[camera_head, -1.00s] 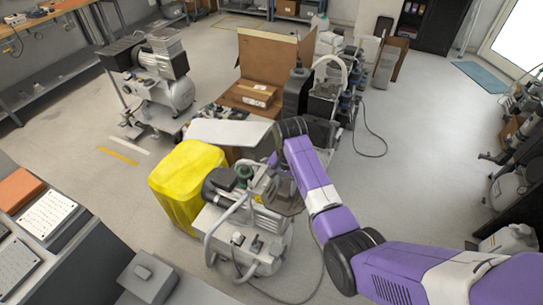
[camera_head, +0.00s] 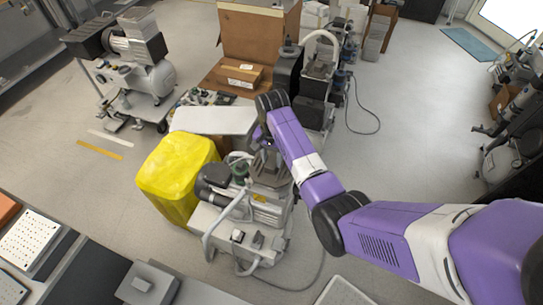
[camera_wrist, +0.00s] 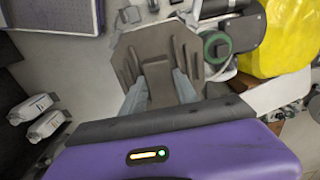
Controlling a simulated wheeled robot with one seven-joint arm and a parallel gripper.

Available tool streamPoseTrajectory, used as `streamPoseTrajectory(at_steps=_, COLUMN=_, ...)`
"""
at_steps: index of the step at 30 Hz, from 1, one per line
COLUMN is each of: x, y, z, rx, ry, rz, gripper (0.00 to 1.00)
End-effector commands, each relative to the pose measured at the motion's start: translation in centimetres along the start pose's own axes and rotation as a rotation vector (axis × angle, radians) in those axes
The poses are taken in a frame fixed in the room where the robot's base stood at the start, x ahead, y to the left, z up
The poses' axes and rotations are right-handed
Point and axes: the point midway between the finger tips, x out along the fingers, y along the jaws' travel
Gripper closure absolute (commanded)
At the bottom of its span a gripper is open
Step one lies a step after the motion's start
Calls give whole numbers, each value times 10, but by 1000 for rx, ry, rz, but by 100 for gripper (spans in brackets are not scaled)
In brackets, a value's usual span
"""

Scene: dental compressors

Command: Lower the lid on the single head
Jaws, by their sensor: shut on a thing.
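The compressor (camera_head: 245,228) with the single head stands on the floor at the middle front, beside a yellow container. Its grey-brown lid (camera_head: 268,172) is at the back of the unit, under my wrist, and looks tilted. In the wrist view the lid (camera_wrist: 190,48) is a ribbed plate with a tab in the middle. My gripper (camera_wrist: 160,88) is shut on this tab, one finger on each side. In the head view my arm mostly hides the gripper, and I cannot tell the lid's exact angle.
The yellow container (camera_head: 178,172) is close on the left of the compressor. A pale panel (camera_head: 215,121) and an open cardboard box (camera_head: 258,38) are behind. Another compressor (camera_head: 138,75) stands far left. A grey worktop with a small box (camera_head: 145,283) is front left.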

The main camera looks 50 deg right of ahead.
Motion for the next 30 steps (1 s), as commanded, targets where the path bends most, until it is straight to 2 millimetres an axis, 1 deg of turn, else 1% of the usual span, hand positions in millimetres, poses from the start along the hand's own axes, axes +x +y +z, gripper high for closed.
streamPoseTrajectory(at_steps=10, x=31, y=0, z=0, rx=0, ry=1, rz=-1, gripper=100)
streamPoseTrajectory(at_steps=15, x=43, y=0, z=0, rx=0, ry=2, rz=-1, gripper=100)
streamPoseTrajectory(at_steps=21, x=49, y=-1, z=-1, rx=0, ry=2, rz=-2, gripper=100)
streamPoseTrajectory(at_steps=30, x=50, y=-1, z=-1, rx=0, ry=2, rz=-2, gripper=100)
